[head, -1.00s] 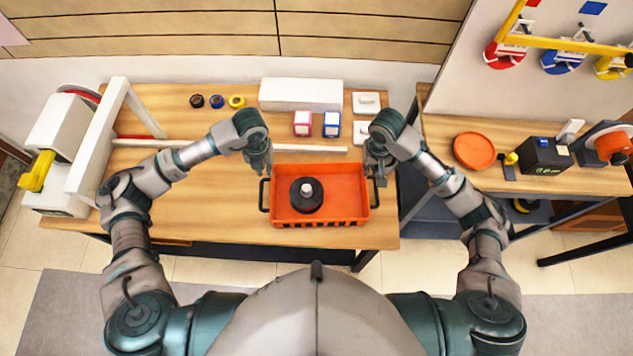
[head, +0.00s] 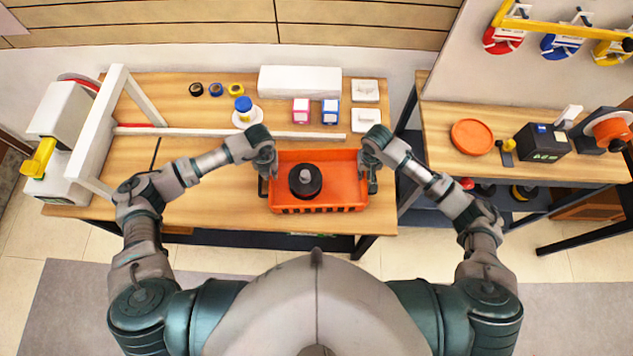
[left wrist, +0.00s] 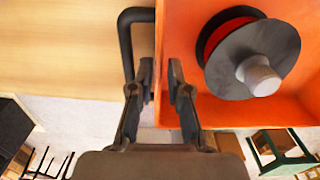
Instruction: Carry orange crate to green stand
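The orange crate (head: 330,206) stands on the wooden table near its front edge, with a black reel (head: 305,181) inside. My left gripper (head: 263,172) is down at the crate's left side. In the left wrist view its fingers (left wrist: 161,85) stand on either side of the crate's left wall, with the dark handle (left wrist: 125,40) beside them. A narrow gap shows between the fingers; contact is unclear. My right gripper (head: 372,175) is at the crate's right side; its fingers are too small to judge. A green frame (left wrist: 268,152), possibly the green stand, shows at the left wrist view's lower right.
A blue-capped item (head: 244,108), a white box (head: 300,80) and small boxes (head: 330,112) lie behind the crate. A white-framed machine (head: 75,140) stands at the left. A second table (head: 520,185) holds an orange disc (head: 472,137) across a gap at the right.

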